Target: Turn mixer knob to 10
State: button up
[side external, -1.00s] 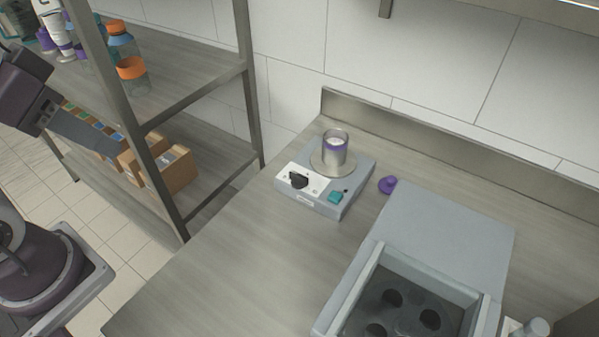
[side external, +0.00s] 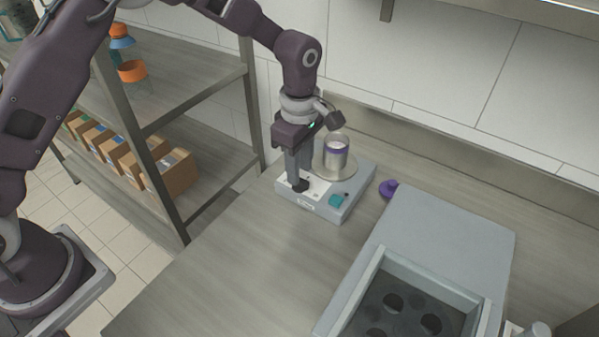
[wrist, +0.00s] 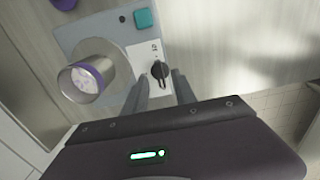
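The mixer (side external: 325,207) is a grey box on the counter with a white panel on its front. Its black knob (wrist: 159,71) shows in the wrist view between my two fingers, and partly beside them in the side view (side external: 301,185). My gripper (wrist: 160,77) points down over the panel and is open, one finger on each side of the knob. I see gaps between fingers and knob in the wrist view. Small marks are printed on the panel by the knob; I cannot tell its exact setting. A teal button (wrist: 143,19) sits on the same mixer.
A steel cup (side external: 336,153) with a purple band and pale contents stands on the mixer's round plate, close to my gripper. A purple lid (side external: 388,188) lies to the right. A grey box with round holes (side external: 448,224) stands farther right. The counter's front left is clear.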

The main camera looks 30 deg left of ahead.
notch_tip(320, 180, down, 2)
jog(key=shift+f, duration=0.15)
grip_shut()
